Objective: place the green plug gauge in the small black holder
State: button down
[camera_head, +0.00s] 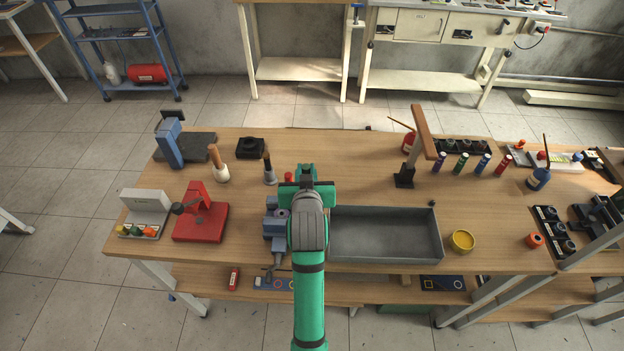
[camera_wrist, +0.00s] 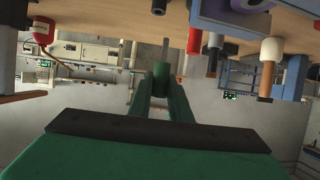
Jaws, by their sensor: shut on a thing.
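My gripper (camera_head: 307,174) is above the middle of the wooden table, near the left end of the grey tray. In the wrist view, its green fingers (camera_wrist: 162,101) are shut on the green plug gauge (camera_wrist: 161,74), a short green cylinder with a thin grey pin pointing up in the picture. In the head view the arm hides the gauge. A small black block with a round recess (camera_head: 250,147), which looks like the small black holder, lies on the table at the back, left of my gripper and apart from it.
The grey tray (camera_head: 437,245) is right of my arm. A blue vise (camera_head: 272,222) stands just left of it. A dark-handled tool (camera_head: 268,170) and a wooden-handled one (camera_head: 217,160) stand near the black block. A wooden post (camera_head: 424,133) rises at right. Several coloured cylinders stand beyond it.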

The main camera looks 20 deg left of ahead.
jog(key=shift+w+d+f, duration=0.1)
jog(key=shift+w+f, duration=0.5)
jog(key=shift+f, duration=0.8)
jog(key=shift+w+d+f, duration=0.1)
jog(key=shift+w+f, duration=0.5)
jog(key=shift+f, duration=0.75)
jog(key=shift+w+f, duration=0.6)
jog(key=shift+f, duration=0.8)
jog(key=c, duration=1.6)
grip_release()
jog(key=shift+c, duration=0.2)
jog(key=shift+w+r, duration=0.15)
jog(key=shift+s+r, duration=0.25)
jog(key=shift+s, duration=0.05)
jog(key=v, duration=1.1)
jog(key=shift+s+r, duration=0.2)
jog(key=shift+d, duration=0.15)
jog(key=shift+w, duration=0.1)
